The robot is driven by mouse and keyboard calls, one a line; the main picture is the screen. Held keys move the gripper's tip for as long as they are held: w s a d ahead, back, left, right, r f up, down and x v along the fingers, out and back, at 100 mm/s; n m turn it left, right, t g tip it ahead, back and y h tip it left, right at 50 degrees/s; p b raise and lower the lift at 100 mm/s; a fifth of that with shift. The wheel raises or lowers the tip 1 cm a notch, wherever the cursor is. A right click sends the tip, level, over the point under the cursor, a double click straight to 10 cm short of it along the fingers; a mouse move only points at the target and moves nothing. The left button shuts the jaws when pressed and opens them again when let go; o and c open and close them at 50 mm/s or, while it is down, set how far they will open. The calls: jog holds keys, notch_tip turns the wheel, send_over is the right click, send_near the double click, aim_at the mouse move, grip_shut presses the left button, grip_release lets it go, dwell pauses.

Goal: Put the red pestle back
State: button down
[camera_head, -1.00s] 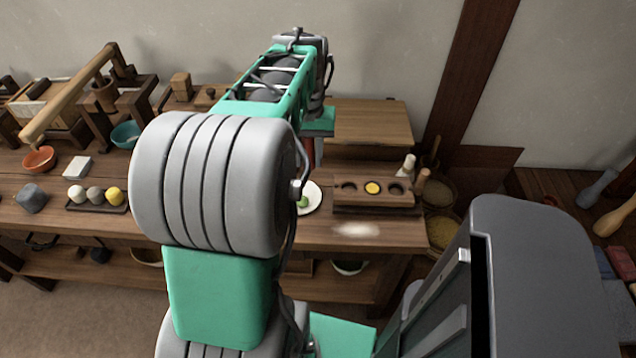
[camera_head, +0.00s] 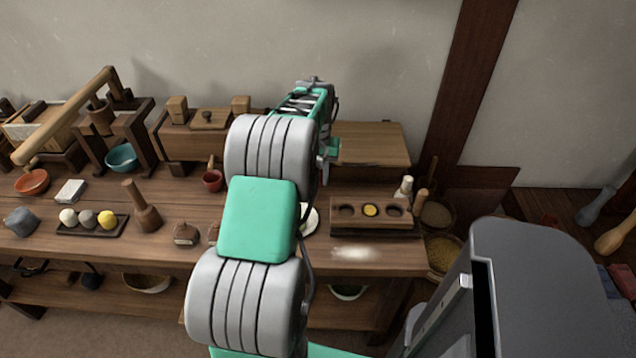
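I cannot make out the red pestle for certain. My own arm covers the middle of the bench. The end of my arm, with my gripper (camera_head: 326,154), shows beside the grey arm joint, over the back of the bench. Its fingertips and anything between them are hidden. A dark wooden rack (camera_head: 418,219) with round holes stands at the right of the bench. Its middle hole shows yellow and the outer two look dark and empty.
A wooden pestle-like tool (camera_head: 147,216) stands upright near a tray (camera_head: 67,231) of coloured balls. A white plate (camera_head: 311,222) is partly behind my arm. Pale powder (camera_head: 349,253) lies before the rack. A raised wooden board (camera_head: 372,145) is behind. Free bench lies left of the red cup.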

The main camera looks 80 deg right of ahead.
aim_at(318, 178)
jog(key=shift+f, duration=1.5)
jog(key=shift+f, duration=0.2)
jog(key=c, duration=1.1)
grip_release()
jog(key=shift+o, duration=0.2)
jog(key=shift+r, duration=0.1)
